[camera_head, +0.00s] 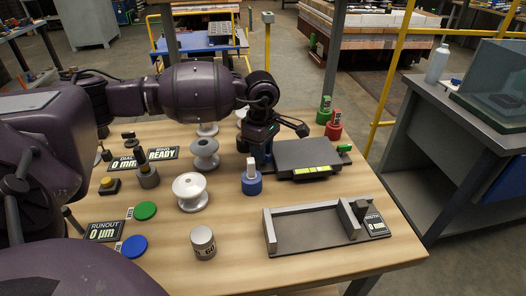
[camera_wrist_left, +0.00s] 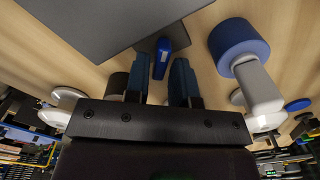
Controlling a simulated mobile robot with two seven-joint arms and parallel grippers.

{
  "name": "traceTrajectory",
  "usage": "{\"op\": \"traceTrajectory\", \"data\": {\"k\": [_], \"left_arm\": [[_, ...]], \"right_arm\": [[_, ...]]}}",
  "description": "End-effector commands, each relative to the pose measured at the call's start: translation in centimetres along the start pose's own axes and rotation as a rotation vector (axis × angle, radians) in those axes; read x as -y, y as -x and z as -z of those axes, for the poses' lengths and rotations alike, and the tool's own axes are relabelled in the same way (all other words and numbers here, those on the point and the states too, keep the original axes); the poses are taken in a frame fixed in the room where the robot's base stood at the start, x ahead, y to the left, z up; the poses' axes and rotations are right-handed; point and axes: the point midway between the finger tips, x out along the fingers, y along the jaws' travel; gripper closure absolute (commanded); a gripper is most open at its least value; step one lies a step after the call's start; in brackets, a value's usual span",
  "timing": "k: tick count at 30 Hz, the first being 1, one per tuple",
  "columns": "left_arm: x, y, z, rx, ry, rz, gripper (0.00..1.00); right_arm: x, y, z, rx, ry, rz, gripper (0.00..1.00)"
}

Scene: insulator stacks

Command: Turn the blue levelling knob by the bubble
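The dark levelling plate (camera_head: 308,155) lies on the wooden table, with a yellow-green bubble strip (camera_head: 312,171) along its front edge. My left gripper (camera_head: 262,160) points down at the plate's left edge. In the left wrist view, the blue knob (camera_wrist_left: 162,56) shows beside the plate (camera_wrist_left: 115,22). It lies between the two fingers of my left gripper (camera_wrist_left: 160,75), which are apart with a gap visible around the knob. In the head view the knob is hidden behind the gripper. A green knob (camera_head: 344,148) sits at the plate's right side. My right gripper is not in view.
A blue round base with a white handle (camera_head: 251,184) stands close to my left gripper; it also shows in the left wrist view (camera_wrist_left: 239,47). White insulators (camera_head: 190,191) stand to the left. A grey fixture (camera_head: 300,243) lies in front. Red and green pieces stand behind the plate.

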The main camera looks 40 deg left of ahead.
Motion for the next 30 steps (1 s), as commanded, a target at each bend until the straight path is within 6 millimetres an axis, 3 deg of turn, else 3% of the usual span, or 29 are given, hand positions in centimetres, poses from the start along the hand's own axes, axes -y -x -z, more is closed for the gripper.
{"op": "traceTrajectory", "data": {"k": [11, 16, 23, 30], "left_arm": [[0.0, -0.4, 0.0, 0.001, 0.000, -0.002, 0.77], [0.0, -0.4, 0.0, 0.001, 0.000, -0.001, 1.00], [0.0, -0.5, 0.0, 0.000, -0.033, 0.000, 1.00], [-0.1, -0.7, 0.0, -0.002, -0.227, 0.002, 1.00]], "right_arm": [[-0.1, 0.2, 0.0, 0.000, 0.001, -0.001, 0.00], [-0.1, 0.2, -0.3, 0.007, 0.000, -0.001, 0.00], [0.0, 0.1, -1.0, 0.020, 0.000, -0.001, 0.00], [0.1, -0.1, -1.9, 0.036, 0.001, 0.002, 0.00]]}}
